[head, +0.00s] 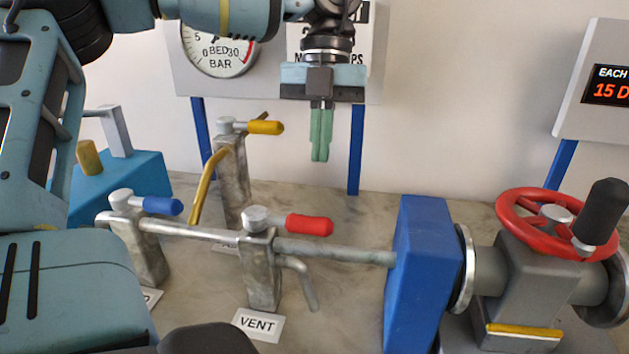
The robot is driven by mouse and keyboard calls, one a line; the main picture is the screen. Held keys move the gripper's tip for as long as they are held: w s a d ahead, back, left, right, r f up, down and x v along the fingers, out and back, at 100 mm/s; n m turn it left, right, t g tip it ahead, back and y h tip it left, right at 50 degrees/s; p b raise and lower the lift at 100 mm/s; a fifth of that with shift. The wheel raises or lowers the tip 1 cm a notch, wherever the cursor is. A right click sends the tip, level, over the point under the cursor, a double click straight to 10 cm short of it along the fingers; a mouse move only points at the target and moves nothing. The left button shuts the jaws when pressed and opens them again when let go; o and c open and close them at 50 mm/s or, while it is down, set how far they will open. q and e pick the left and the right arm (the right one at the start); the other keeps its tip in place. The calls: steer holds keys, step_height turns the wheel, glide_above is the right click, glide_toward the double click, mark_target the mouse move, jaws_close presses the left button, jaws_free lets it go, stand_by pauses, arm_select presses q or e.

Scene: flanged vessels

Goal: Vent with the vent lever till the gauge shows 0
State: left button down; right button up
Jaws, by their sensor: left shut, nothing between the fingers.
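The vent lever is a red handle (309,224) on a metal valve post above the VENT label (258,324). It points right, roughly along the pipe. The gauge (218,58) is a white dial marked BAR at the upper left. My arm covers its upper part, and I cannot read its needle. My left gripper (321,158) points down with its green fingers shut and empty. In the picture it is above the red handle and apart from it. My right gripper is not in view.
A blue lever (163,206) is left of the vent post, and a yellow lever (266,127) is behind it. A blue flange block (425,270) and a red handwheel (520,215) stand at the right. A display (605,90) hangs upper right.

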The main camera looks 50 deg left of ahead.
mark_target(294, 223)
arm_select(q)
steer(key=s+d+f, duration=0.3)
steer(key=f, duration=0.2)
steer(key=shift+s, duration=0.4)
steer(key=shift+d+f, duration=0.1)
steer(key=shift+s, duration=0.15)
